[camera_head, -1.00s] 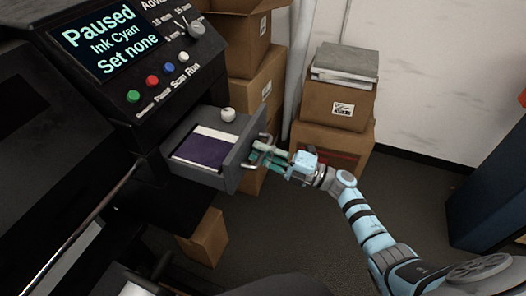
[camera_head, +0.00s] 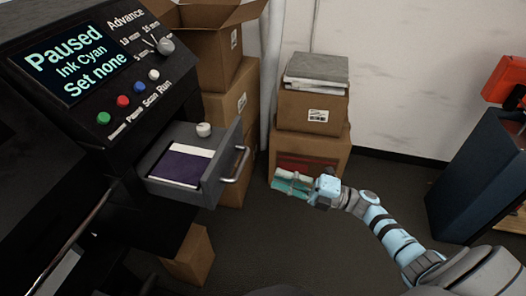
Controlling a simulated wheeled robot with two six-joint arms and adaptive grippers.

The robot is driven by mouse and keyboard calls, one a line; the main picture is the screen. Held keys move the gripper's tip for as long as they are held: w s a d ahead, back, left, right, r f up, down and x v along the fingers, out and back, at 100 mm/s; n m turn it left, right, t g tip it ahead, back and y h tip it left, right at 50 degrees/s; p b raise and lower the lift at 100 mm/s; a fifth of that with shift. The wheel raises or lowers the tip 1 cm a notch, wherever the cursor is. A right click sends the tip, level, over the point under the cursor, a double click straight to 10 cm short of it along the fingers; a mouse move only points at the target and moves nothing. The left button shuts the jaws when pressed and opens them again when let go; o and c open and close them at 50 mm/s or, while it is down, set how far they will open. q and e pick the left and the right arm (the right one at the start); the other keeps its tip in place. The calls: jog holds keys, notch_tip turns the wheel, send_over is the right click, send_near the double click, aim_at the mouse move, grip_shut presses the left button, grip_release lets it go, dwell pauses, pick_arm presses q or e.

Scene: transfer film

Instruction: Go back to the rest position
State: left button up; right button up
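My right gripper (camera_head: 284,183) is in the middle of the view, its arm coming in from the lower right. It is apart from the drawer handle (camera_head: 236,165), with a clear gap between them. Its fingers look close together, but the angle hides whether they are open or shut. I see nothing clearly held. The grey drawer (camera_head: 211,180) of the black machine stands pulled out, with a dark purple and white item (camera_head: 181,166) inside and a white knob (camera_head: 204,129) at its back edge. My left gripper is not in view.
The machine's screen (camera_head: 68,62) reads "Paused, Ink Cyan, Set none". Cardboard boxes (camera_head: 312,112) stand stacked behind my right gripper, and another box (camera_head: 190,256) sits under the drawer. A dark blue cabinet (camera_head: 470,180) stands at right. The floor (camera_head: 390,185) between is free.

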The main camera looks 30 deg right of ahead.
jog(key=shift+d, duration=0.1)
jog(key=w+d+f+m+t+h, duration=0.45)
jog(key=d+f+m+h, duration=0.35)
jog(key=d+m+h, duration=0.3)
jog(key=s+d+f+m+g+h, duration=0.3)
jog(key=s+f+m, duration=0.35)
jog(key=f, duration=0.55)
jog(key=s+d+f+m+g+h, duration=0.1)
jog(key=s+f+m+g+h, duration=0.45)
jog(key=f, duration=0.65)
jog(key=s+a+f+m+g+y, duration=0.1)
jog(key=s+a+f, duration=0.3)
jog(key=s, duration=0.6)
jog(key=s+a+f+m+g+y, duration=0.1)
jog(key=s+a+f+g, duration=0.3)
jog(key=s, duration=0.6)
jog(key=s+a+f+m+g+y, duration=0.1)
jog(key=s+a+f, duration=0.4)
jog(key=s, duration=0.6)
jog(key=shift+a+m+g, duration=0.8)
jog(key=shift+a+g, duration=0.2)
jog(key=shift+a, duration=0.2)
